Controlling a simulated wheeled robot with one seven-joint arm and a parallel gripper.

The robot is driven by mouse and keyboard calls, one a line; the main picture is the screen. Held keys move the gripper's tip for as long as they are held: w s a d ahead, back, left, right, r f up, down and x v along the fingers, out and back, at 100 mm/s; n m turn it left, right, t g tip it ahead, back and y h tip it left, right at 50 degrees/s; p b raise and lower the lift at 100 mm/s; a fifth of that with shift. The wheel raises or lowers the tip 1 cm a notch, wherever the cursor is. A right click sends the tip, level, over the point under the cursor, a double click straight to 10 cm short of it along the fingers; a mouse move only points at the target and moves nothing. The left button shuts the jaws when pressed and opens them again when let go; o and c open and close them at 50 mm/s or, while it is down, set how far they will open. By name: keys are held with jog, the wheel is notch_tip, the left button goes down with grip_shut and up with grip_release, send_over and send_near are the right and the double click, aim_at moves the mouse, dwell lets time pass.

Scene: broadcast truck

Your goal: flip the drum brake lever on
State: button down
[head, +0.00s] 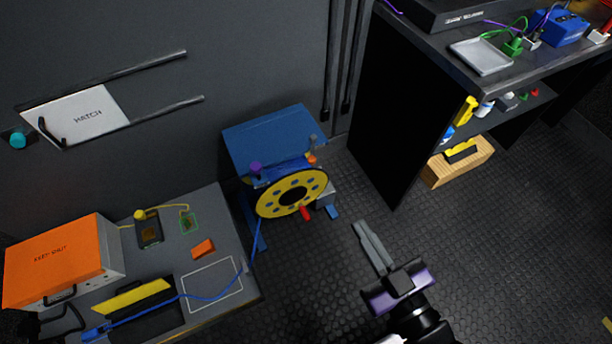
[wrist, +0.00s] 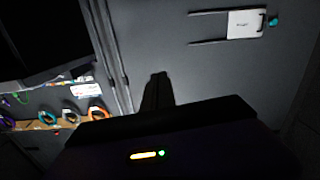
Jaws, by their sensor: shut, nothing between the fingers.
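The cable drum has a yellow flange (head: 277,200) and sits in a blue frame (head: 266,142) against the back wall, in the head view. A small lever with an orange tip (head: 312,156) stands at the frame's upper right, a purple knob (head: 255,168) at its upper left. A red handle (head: 306,213) is on the drum's front. I cannot tell for certain which is the brake lever. My gripper (head: 362,230) is shut and empty, apart from the drum, to its lower right. The wrist view shows its dark fingers (wrist: 157,84) together; the drum does not show there.
A bench (head: 222,230) at the left bears an orange-topped box (head: 60,258) and a blue cable running to the drum. A dark shelf unit (head: 390,110) stands right of the drum. Open floor (head: 350,290) lies in front.

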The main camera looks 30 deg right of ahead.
jog(key=w+f+n+b, duration=1.1)
jog(key=w+f+n, duration=0.5)
jog(key=w+f, duration=0.8)
jog(key=shift+f+t+b, duration=0.3)
jog(key=shift+f+b, duration=0.1)
jog(key=shift+f, duration=0.1)
